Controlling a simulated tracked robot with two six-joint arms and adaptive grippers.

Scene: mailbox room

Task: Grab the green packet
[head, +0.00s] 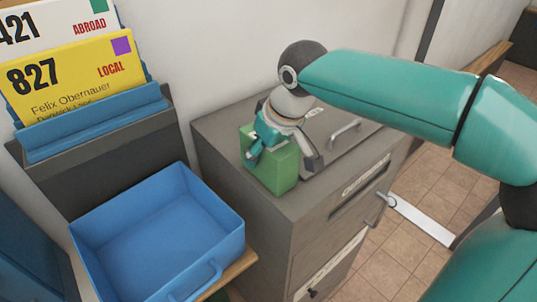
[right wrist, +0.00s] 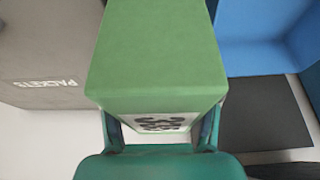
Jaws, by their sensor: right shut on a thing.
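The green packet (head: 285,178) is a box-shaped block at the top of the grey cabinet, near its left edge. My right gripper (head: 283,160) comes down over it from above, with a finger on either side, shut on it. In the right wrist view the packet (right wrist: 157,50) fills the upper middle between the fingers of the gripper (right wrist: 160,128), with dark print on its pale end face. I cannot tell whether its underside touches the cabinet top. My left gripper is not in view.
The grey cabinet (head: 225,128) has handles and labelled fronts. An empty blue tray (head: 150,225) stands to its left, below. Yellow (head: 80,75) and white cards stand in a blue holder (head: 95,122) at the upper left. A wall is behind; tiled floor (head: 400,265) lies right.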

